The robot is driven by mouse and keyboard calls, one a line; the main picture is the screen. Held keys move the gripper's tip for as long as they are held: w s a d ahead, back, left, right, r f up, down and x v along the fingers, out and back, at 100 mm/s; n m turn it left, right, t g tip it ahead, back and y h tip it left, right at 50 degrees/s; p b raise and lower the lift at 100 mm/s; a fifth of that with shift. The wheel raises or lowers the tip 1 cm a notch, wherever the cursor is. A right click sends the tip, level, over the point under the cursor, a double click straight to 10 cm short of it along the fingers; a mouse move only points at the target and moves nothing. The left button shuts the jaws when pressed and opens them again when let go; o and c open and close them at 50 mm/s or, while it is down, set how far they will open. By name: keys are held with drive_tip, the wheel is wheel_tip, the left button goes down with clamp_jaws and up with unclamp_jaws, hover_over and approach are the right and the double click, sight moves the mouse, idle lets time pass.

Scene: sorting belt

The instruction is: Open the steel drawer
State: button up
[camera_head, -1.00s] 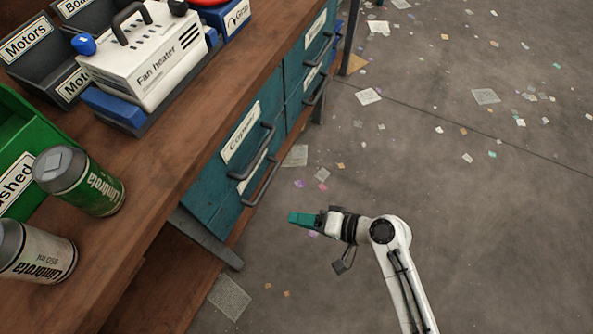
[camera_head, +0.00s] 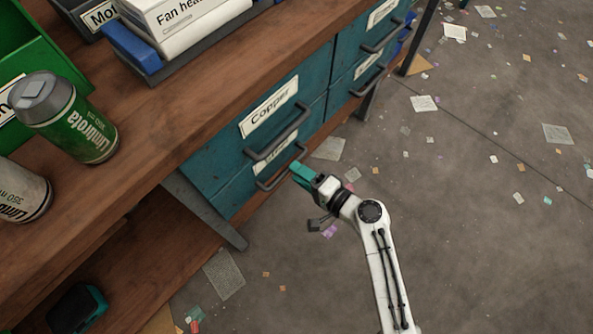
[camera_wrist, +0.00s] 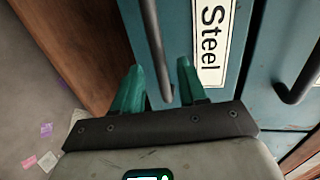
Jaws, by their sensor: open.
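The steel drawer (camera_head: 240,190) is the lower teal drawer under the one labelled Copper, and it is shut. Its white label reads Steel (camera_wrist: 210,45) in the wrist view. Its dark bar handle (camera_head: 270,183) also shows in the wrist view (camera_wrist: 153,40), running down between my two green fingers. My gripper (camera_head: 298,170) is open at the right end of this handle in the head view. I cannot tell whether the fingers touch the bar.
The Copper drawer (camera_head: 305,88) with its own handle (camera_head: 280,135) is just above. More teal drawers (camera_head: 350,50) are to the right. Cans (camera_head: 65,120) and a fan heater box (camera_head: 180,20) stand on the wooden bench. The floor (camera_head: 470,220) is open, with scattered scraps.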

drive_tip(key=shift+x, duration=0.9)
clamp_jaws()
